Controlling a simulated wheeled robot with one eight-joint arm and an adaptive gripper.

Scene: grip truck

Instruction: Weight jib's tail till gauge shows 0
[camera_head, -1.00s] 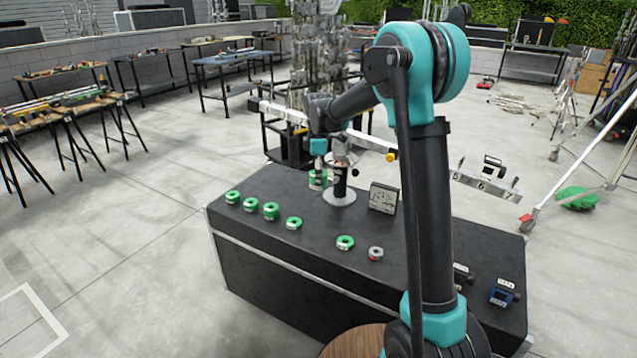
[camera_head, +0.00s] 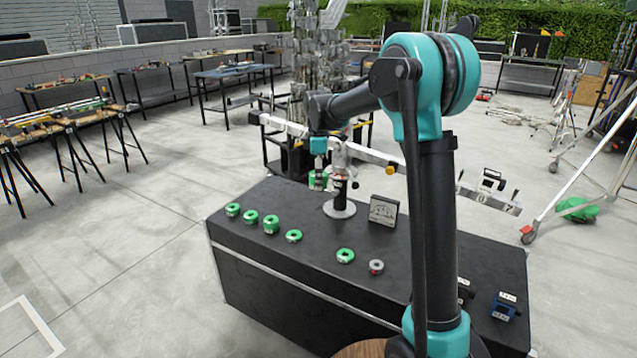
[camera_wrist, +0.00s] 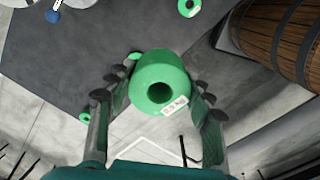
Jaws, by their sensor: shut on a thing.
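My gripper (camera_head: 318,176) is shut on a green ring-shaped weight (camera_wrist: 158,82), whose labelled face and dark hole show between the fingers in the wrist view. In the head view the gripper hangs beside the jib's post (camera_head: 340,196), near the white beam.
Several green weights, such as this one (camera_head: 271,224), and a small grey weight (camera_head: 376,267) lie along the black bench (camera_head: 300,270). A blue device (camera_head: 503,306) sits at its right end. A wooden barrel (camera_wrist: 277,38) shows in the wrist view. Open floor lies left of the bench.

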